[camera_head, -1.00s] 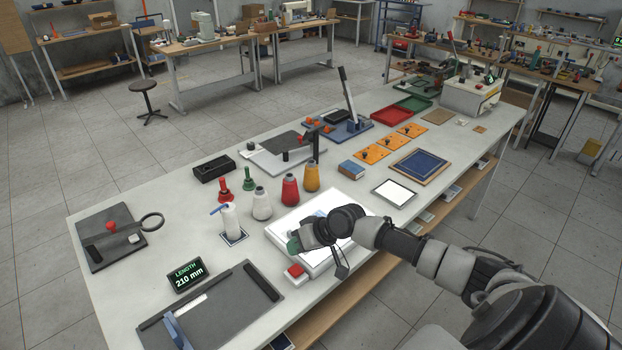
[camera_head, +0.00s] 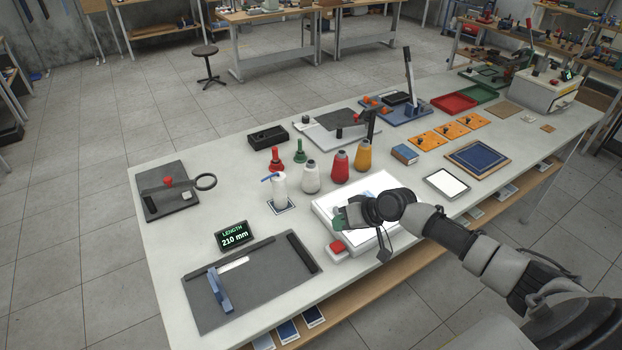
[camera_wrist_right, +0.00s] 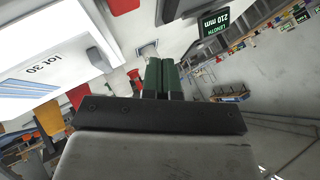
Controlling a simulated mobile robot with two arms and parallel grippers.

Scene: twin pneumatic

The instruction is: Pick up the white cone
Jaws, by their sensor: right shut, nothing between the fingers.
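The white cone (camera_head: 311,178) stands upright on the workbench (camera_head: 215,160), a pale body with a dark tip, between a white pump bottle (camera_head: 280,191) and a red cone (camera_head: 340,167). My right gripper (camera_head: 340,219) is over the near-left part of the white light box (camera_head: 322,206), nearer the bench's front edge than the cone and apart from it. In the right wrist view its green fingers (camera_wrist_right: 162,78) are together with nothing between them. I cannot clearly pick out the white cone in that view. My left gripper is not in view.
A yellow cone (camera_head: 363,154) stands right of the red one. Small red (camera_head: 276,160) and green (camera_head: 300,153) handled pieces stand behind the white cone. Bare bench lies left of the bottle.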

